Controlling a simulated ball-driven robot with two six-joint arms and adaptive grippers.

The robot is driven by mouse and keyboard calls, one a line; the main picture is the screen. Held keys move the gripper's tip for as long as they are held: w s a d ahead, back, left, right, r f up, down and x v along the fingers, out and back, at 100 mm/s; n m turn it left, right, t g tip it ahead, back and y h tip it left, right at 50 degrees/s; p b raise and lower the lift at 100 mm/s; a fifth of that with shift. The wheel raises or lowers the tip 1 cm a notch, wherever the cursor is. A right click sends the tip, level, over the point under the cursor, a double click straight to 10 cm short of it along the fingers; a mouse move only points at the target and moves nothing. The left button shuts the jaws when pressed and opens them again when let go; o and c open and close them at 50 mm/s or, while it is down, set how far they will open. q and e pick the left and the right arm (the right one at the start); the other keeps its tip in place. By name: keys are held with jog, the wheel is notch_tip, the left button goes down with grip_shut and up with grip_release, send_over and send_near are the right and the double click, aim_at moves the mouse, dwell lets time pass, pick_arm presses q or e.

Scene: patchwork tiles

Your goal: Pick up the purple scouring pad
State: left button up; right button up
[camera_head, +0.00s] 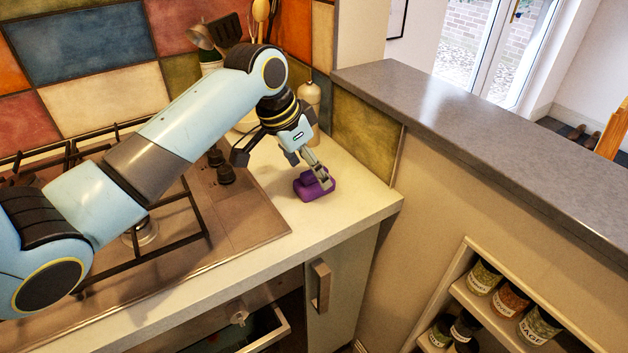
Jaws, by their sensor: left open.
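The purple scouring pad (309,191) lies on the pale worktop to the right of the hob, close to the worktop's front corner. My left gripper (280,172) is open above it. One finger reaches down over the pad and hides part of its top; the other finger is spread out to the left, over the hob side. I cannot tell whether the right-hand finger touches the pad. My right gripper is not in view.
The gas hob (180,225) with black pan supports lies to the left. Bottles and a pot of utensils (211,60) stand behind, near the tiled wall. A raised grey ledge (480,140) is on the right. An open drawer (262,335) is below.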

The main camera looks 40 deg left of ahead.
pick_arm(q)
jog(key=shift+x, duration=1.05)
jog(key=shift+w+f, duration=0.1)
jog(key=shift+f, duration=0.05)
jog(key=shift+d, duration=0.1)
jog(key=c, duration=1.2)
jog(key=shift+c, duration=0.2)
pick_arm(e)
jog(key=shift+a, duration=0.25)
